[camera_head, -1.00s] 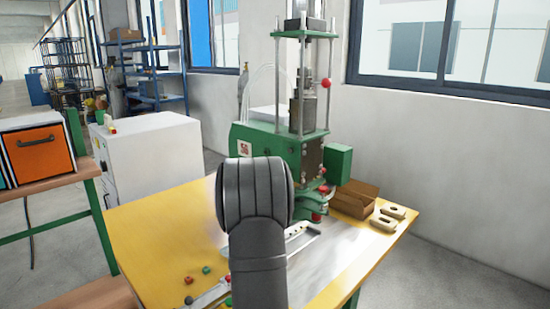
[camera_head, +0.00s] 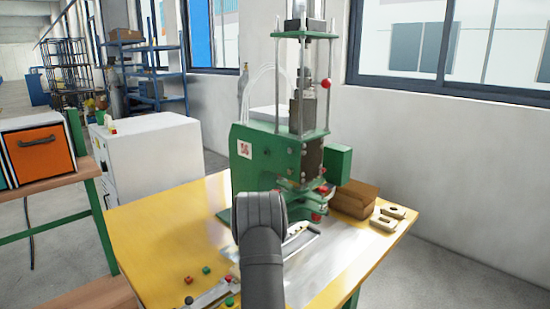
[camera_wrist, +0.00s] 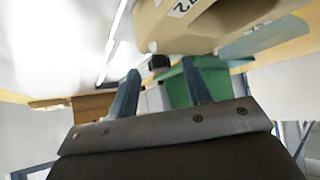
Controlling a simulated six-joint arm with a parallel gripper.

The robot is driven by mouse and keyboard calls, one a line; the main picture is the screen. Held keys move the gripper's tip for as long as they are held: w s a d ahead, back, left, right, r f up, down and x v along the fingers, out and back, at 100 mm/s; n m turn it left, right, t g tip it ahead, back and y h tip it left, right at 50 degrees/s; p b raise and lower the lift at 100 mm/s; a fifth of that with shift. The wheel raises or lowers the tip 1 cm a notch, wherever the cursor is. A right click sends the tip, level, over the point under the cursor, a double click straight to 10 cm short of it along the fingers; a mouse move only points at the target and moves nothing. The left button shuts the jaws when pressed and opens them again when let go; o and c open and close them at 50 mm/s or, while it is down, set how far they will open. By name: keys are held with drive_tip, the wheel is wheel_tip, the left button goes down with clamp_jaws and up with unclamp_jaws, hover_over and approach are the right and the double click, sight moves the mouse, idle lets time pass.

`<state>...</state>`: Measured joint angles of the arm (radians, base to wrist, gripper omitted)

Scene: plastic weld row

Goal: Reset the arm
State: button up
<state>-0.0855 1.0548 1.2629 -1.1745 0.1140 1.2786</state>
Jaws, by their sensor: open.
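My arm shows in the head view as a dark grey rounded joint and link in front of the table, and it hides my gripper there. A green surface (camera_wrist: 178,88) shows behind the fingers.
A green press (camera_head: 270,155) stands on the yellow table (camera_head: 160,225). A brown box (camera_head: 355,198) and tan pieces (camera_head: 388,218) lie at its right. Small red, green and black knobs (camera_head: 206,270) sit at the front left. A white cabinet (camera_head: 155,155) stands behind left.

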drive_tip(key=shift+a+f+m+h, duration=0.1)
drive_tip(key=shift+a+m+h, duration=0.1)
drive_tip(key=shift+m+h, duration=0.25)
drive_tip(key=shift+m, duration=0.25)
drive_tip(key=v, duration=1.6)
drive_tip(key=shift+a+r, duration=0.15)
drive_tip(key=shift+r, duration=0.25)
drive_tip(key=shift+s, duration=0.15)
drive_tip(key=x, duration=1.7)
drive_tip(key=shift+c, duration=0.5)
